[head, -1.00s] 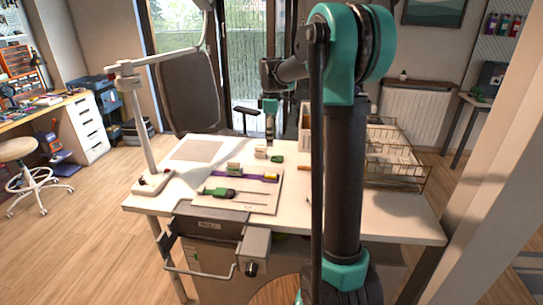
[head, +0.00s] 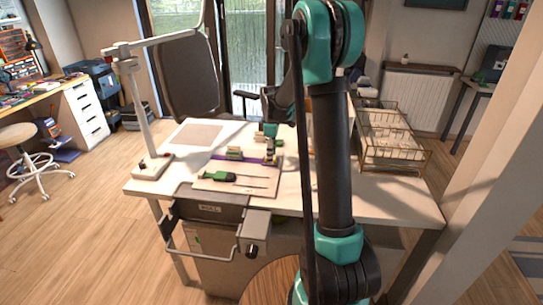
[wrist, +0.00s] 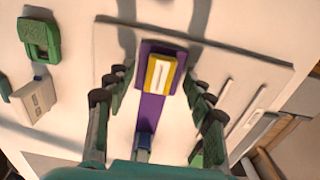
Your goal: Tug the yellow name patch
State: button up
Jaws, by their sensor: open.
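The yellow name patch (wrist: 160,74) sits at one end of a purple strap (wrist: 150,115) on a pale board (wrist: 110,40). It has a pale oblong mark in its middle. My gripper (wrist: 158,78) is open in the wrist view, one finger to the left and one to the right of the patch, with a gap on both sides. In the head view my gripper (head: 270,153) is over the right end of the purple strap (head: 218,158) and largely hides the patch there.
A green object (wrist: 40,38) and a pale block (wrist: 34,100) are left of the board in the wrist view. A wire basket (head: 395,150) stands at the table's right. A lamp stand (head: 150,168) is at left.

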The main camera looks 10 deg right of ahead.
jog(key=shift+f, duration=0.3)
jog(key=shift+c, duration=0.3)
grip_shut()
dwell(0.4)
jog(key=shift+f, duration=0.1)
dwell(0.4)
jog(key=shift+o, duration=1.9)
grip_release()
jog(key=shift+r, duration=3)
